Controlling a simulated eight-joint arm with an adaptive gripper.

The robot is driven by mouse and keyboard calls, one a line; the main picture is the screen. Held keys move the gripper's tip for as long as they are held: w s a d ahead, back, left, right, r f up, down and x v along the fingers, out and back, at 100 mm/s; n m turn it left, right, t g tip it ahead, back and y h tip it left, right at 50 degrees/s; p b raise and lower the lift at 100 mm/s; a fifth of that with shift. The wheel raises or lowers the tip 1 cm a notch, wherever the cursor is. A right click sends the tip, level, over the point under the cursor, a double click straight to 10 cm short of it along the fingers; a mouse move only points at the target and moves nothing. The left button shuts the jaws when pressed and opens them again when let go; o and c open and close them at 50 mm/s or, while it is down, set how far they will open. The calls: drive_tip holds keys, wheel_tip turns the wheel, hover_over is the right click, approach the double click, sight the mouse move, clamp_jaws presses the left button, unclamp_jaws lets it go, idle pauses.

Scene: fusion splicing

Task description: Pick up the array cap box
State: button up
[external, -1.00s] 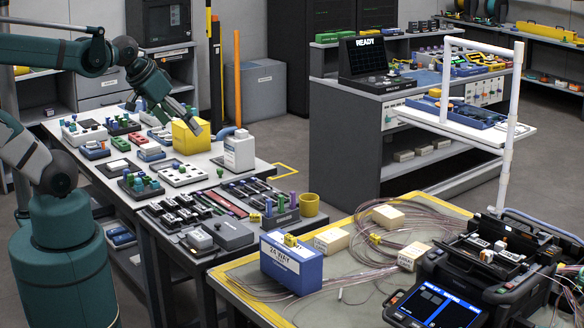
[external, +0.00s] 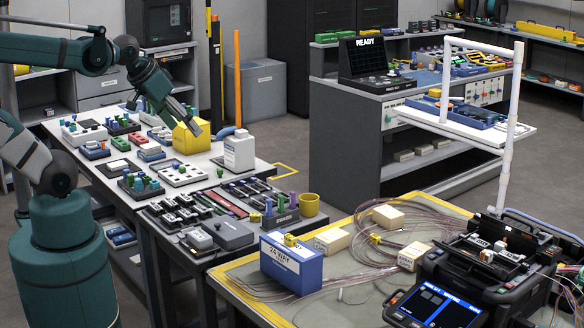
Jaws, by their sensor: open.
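My gripper (external: 188,120) hangs over the white work table (external: 215,178), fingers pointing down and right.
Dark trays of small parts (external: 185,210) and a yellow cup (external: 309,205) fill the darker front table. A blue box (external: 291,264) and a fusion splicer (external: 485,265) stand on the mat bench at right.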

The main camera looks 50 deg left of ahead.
drive_tip(key=w+d+r+m+g+h, duration=0.1)
drive_tip(key=w+d+r+m, duration=0.1)
drive_tip(key=w+d, duration=0.4)
drive_tip(key=w+d+r+m+h, duration=0.15)
drive_tip(key=w+d, duration=0.25)
drive_tip(key=w, duration=0.5)
drive_tip(key=m+g+h, duration=0.2)
drive_tip(key=m+g, duration=0.4)
drive_tip(key=m, duration=0.7)
hover_over(414, 250)
drive_tip(key=a, duration=0.3)
wheel_tip(414, 250, down, 28)
drive_tip(key=shift+f, duration=0.2)
drive_tip(key=shift+s+d, duration=0.1)
drive_tip(key=shift+x, duration=1.25)
